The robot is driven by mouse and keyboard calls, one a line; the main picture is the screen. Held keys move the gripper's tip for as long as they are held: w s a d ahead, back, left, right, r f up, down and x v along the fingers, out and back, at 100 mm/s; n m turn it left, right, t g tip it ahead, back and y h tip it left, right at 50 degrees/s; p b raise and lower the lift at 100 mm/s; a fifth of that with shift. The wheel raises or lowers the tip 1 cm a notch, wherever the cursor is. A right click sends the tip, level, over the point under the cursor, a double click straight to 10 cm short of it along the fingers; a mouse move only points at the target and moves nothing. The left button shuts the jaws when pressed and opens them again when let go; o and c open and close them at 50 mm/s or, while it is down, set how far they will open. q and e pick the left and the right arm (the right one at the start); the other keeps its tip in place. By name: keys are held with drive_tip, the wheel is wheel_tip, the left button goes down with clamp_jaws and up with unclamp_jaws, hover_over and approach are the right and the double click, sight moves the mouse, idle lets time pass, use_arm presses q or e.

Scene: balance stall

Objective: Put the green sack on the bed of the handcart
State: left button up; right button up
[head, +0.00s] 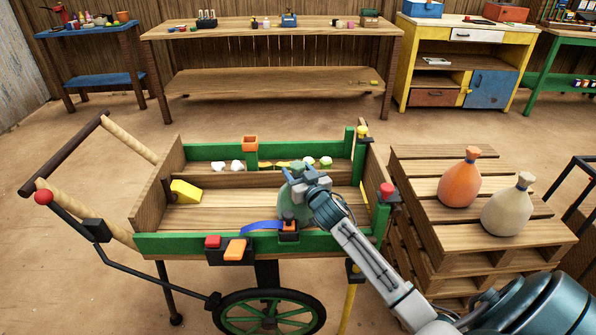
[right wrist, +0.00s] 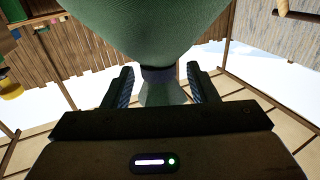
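The green sack (head: 290,205) stands upright inside the handcart bed (head: 220,214), toward its right end and the near side wall. It appears to rest on the boards, though its base is partly hidden. My right gripper (head: 303,186) is at the sack's top and covers part of it. In the right wrist view the sack (right wrist: 160,30) fills the upper middle, its tied neck between the two fingers of the gripper (right wrist: 160,88). A narrow gap shows on each side of the neck, so the fingers look open around it. My left gripper is not in view.
A yellow block (head: 185,191) lies at the bed's left end. Green side walls with fittings edge the bed. A pallet stack (head: 430,215) at right bears an orange sack (head: 459,180) and a beige sack (head: 508,207). Benches (head: 270,30) stand behind, beyond open floor.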

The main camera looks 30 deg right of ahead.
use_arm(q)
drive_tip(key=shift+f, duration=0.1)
use_arm(e)
drive_tip(key=shift+s+f, duration=0.1)
drive_tip(key=shift+s, duration=0.1)
drive_tip(key=s+a+b, duration=0.2)
drive_tip(key=s, duration=0.9)
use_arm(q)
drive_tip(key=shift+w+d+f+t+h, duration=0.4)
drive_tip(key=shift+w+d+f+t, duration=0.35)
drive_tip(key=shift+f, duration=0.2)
use_arm(e)
drive_tip(key=s+a+f+n+g+y, duration=0.1)
drive_tip(key=s+a+f+g, duration=0.3)
drive_tip(key=s, duration=0.5)
drive_tip(key=s+a+f+g+y, duration=0.1)
drive_tip(key=s+a+f+g, duration=0.3)
drive_tip(key=s, duration=0.6)
drive_tip(key=s+a+f+n+g, duration=0.1)
drive_tip(key=s+a+f+g, duration=0.3)
drive_tip(key=s+a+f, duration=0.3)
drive_tip(key=shift+s+f+n+y, duration=0.3)
drive_tip(key=shift+s+y, duration=0.1)
drive_tip(key=shift+s, duration=0.75)
